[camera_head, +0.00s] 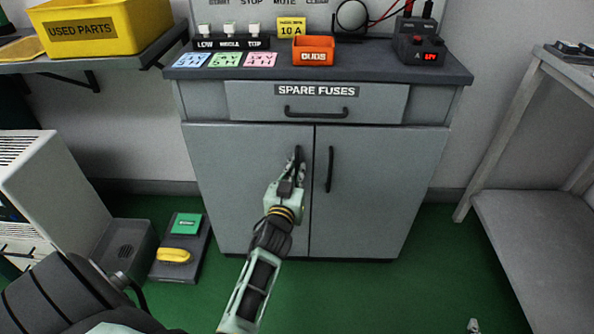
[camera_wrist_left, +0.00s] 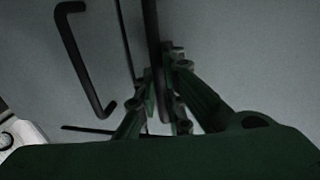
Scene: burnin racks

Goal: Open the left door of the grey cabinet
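The grey cabinet (camera_head: 380,210) stands against the wall, with its left door (camera_head: 225,180) and right door (camera_head: 385,165) flush and closed. The left door's black vertical handle (camera_head: 298,153) is partly hidden by my left gripper (camera_head: 291,180). In the left wrist view this handle (camera_wrist_left: 153,30) runs between the two fingers of my left gripper (camera_wrist_left: 160,82), which are closed in close on both sides of it. The right door's handle (camera_head: 330,169) is free, and it also shows in the left wrist view (camera_wrist_left: 80,60). A small pale tip at the bottom edge of the head view may be my right gripper (camera_head: 473,326).
The drawer (camera_head: 245,100) labelled SPARE FUSES is shut above the doors. A grey bench (camera_head: 530,220) stands right. Green floor before the cabinet is clear.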

